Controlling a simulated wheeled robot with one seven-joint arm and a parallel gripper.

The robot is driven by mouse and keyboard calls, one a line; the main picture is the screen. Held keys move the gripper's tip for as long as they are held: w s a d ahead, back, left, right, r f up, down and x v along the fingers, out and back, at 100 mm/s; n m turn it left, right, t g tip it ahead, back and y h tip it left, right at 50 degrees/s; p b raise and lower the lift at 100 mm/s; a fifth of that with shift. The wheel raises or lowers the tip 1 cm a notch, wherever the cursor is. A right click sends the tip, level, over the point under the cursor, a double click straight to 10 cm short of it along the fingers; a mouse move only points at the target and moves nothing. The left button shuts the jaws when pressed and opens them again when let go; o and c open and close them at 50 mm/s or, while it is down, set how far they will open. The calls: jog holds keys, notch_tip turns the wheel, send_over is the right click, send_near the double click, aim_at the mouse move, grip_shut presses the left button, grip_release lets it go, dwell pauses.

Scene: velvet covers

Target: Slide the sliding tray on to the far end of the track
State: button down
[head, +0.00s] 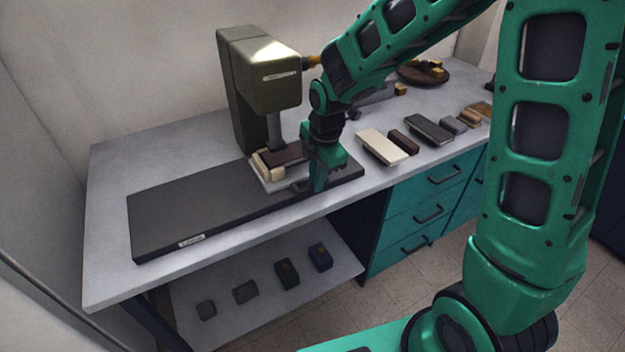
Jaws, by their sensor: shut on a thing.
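The sliding tray (262,184) is a pale flat plate near the right part of the long dark track (195,205). A dark brown block and a cream piece (270,167) lie on it, under the ram of an olive-green press (258,85). My gripper (314,187) points down at the tray's front right side. It is shut on the tray, seemingly at a dark grip (299,186) there; the fingers and arm hide the exact contact. The track left of the tray is bare, down to its left end with a small white label (191,240).
Right of the track lie a cream block (383,147), a brown block (404,142), a grey block (429,129) and smaller pieces. A round dark dish (424,73) stands at the back. Several small blocks sit on the lower shelf (260,265). Teal drawers (430,213) are below the bench.

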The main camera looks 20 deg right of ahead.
jog(key=shift+w+d+r, duration=0.2)
jog(key=shift+d, duration=0.2)
jog(key=c, duration=1.8)
grip_release()
jog(key=shift+s+f, duration=0.1)
jog(key=shift+s, duration=0.05)
jog(key=r, duration=0.3)
jog(key=s+r, duration=0.1)
jog(key=r, duration=0.6)
jog(key=shift+s+d+r, duration=0.2)
jog(key=shift+s+r, duration=0.1)
jog(key=shift+s, duration=0.1)
